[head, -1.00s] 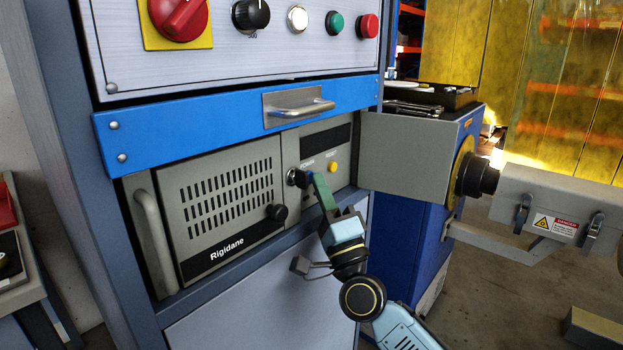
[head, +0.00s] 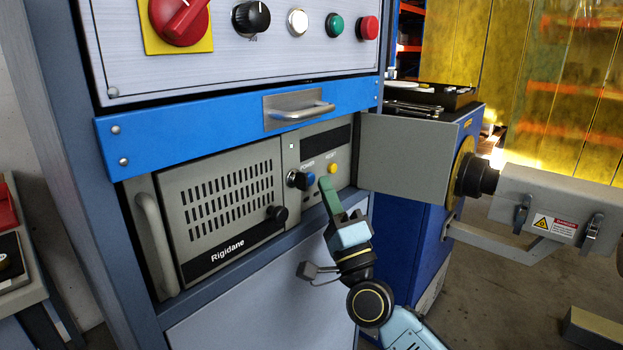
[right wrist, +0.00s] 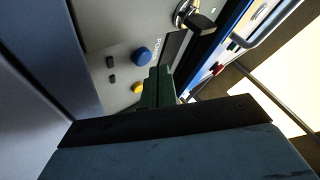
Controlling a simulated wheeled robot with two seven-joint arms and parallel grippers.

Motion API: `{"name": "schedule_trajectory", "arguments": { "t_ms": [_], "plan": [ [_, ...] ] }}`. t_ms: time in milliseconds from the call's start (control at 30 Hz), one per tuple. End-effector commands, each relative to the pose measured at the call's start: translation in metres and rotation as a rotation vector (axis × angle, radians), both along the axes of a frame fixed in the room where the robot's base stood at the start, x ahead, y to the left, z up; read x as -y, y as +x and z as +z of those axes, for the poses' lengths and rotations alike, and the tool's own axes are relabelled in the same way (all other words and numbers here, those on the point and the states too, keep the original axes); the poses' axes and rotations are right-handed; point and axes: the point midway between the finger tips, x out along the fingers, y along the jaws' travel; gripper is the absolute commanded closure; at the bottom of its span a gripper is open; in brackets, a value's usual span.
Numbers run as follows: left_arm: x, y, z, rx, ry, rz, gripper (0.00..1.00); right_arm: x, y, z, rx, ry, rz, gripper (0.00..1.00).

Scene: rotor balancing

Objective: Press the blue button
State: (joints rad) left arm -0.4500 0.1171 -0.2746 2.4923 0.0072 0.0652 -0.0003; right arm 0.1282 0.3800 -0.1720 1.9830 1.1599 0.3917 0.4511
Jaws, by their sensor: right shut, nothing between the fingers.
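The blue button (head: 309,178) is on the grey front panel of the Rigidane unit, under the POWER label and just right of a black key switch (head: 296,177). In the right wrist view the blue button (right wrist: 142,56) shows whole and uncovered. My right gripper (head: 324,182) is shut and empty, its green fingers just right of the blue button in the head view. The fingertips (right wrist: 158,80) also show in the right wrist view, beside the button and apart from it in the picture; the exact depth gap is unclear. My left gripper is not in view.
A yellow button (head: 333,168) sits close to the right of the fingertips. A small pale light (head: 291,146) is on the panel. A blue drawer with a metal handle (head: 300,112) overhangs above. A grey plate (head: 408,155) juts out at the right.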

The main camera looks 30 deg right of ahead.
Motion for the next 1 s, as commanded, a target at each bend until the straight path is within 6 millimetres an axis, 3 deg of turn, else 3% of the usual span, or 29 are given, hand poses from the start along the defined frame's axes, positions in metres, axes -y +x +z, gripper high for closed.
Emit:
{"name": "schedule_trajectory", "arguments": {
  "t_ms": [233, 700, 1000],
  "plan": [
    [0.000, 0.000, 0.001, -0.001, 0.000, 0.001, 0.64, 0.002, -0.003, 0.000, -0.001, -0.001, -0.001, 1.00],
    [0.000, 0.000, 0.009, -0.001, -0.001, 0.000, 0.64, 0.018, -0.043, 0.000, 0.000, 0.000, 0.000, 1.00],
    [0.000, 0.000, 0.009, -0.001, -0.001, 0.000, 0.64, 0.019, -0.046, 0.000, 0.000, 0.000, 0.000, 1.00]
  ]
}}
